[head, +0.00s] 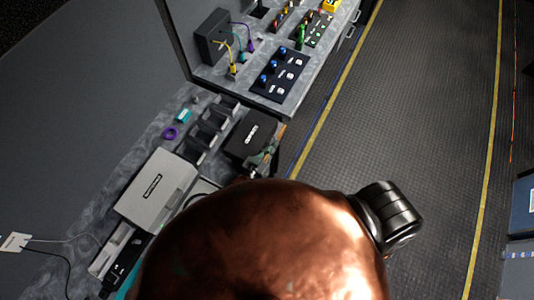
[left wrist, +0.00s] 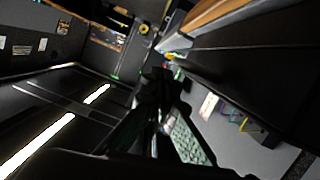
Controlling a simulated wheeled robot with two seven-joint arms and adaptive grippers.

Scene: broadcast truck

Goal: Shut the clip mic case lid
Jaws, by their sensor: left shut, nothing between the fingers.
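A black case or lid (head: 250,135) with a small white label lies on the grey counter, right of a row of dark bins. A grey case or lid (head: 157,188) with a dark label lies nearer and further left. The labels are too small to read, so I cannot tell which one is the clip mic case. My left gripper (head: 264,160) is at the near right edge of the black one, partly hidden by my copper arm. I cannot tell if they touch. In the left wrist view its dark fingers (left wrist: 162,85) are together and hold nothing. My right gripper is not in view.
Dark bins (head: 210,128), a purple ring (head: 170,133) and a teal item (head: 183,116) are on the counter. A black control panel (head: 279,74) with blue knobs and a dark box (head: 214,38) with cables stand further back. The floor (head: 420,120) at right is clear.

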